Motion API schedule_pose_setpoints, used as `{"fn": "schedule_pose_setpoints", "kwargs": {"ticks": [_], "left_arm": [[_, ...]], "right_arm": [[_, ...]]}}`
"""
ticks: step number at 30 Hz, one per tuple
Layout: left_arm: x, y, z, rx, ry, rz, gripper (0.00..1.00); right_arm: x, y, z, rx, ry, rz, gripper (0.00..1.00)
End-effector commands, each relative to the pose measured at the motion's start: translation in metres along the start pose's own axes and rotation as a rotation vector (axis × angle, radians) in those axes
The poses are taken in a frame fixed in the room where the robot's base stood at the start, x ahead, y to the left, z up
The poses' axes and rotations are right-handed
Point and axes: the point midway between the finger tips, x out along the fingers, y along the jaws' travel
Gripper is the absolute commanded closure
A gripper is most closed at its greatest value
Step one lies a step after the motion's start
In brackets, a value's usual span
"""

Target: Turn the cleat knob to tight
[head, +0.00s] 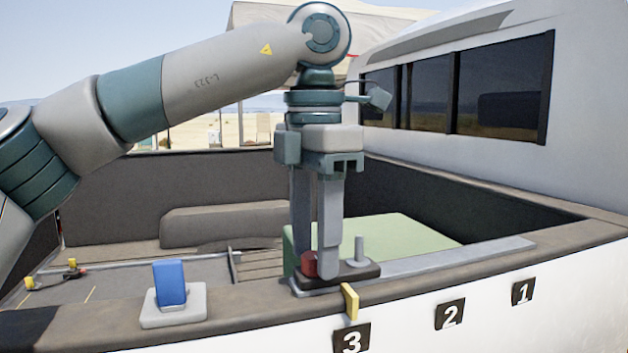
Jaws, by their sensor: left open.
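A red knob (309,264), which looks like the cleat knob, sits at the left end of a dark base plate (345,274) on the truck bed's near rail. A short grey post (360,249) stands at the plate's right end. My left gripper (316,266) points straight down at the knob, jaws open. One finger is in front of the knob's right side; the other is behind it and its tip is hidden. I cannot tell whether the fingers touch the knob. A yellow tab (349,301) hangs at the plate's front edge. My right gripper is not in view.
A blue block-shaped piece (171,284) stands on a white base (173,310) on the rail to the left. A green box (410,237) lies in the bed behind the gripper. Number plates 3 (351,340), 2 (449,315) and 1 (523,292) mark the outer side. The rail's right part is clear.

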Motion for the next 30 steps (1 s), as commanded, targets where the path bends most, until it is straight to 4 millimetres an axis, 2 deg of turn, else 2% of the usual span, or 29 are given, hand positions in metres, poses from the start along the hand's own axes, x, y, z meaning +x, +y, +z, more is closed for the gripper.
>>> {"fn": "schedule_pose_setpoints", "kwargs": {"ticks": [5,11,18,30], "left_arm": [[-0.004,0.0,0.001,-0.001,-0.002,0.0,0.57],[-0.021,0.0,0.001,-0.002,-0.003,0.0,0.57],[-0.06,-0.001,0.0,-0.003,-0.004,0.001,0.57],[-0.138,0.0,0.0,-0.003,0.0,0.004,0.57]], "right_arm": [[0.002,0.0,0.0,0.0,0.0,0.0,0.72],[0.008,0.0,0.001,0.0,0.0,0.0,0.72],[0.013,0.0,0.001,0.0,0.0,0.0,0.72],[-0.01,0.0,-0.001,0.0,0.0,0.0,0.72]]}}
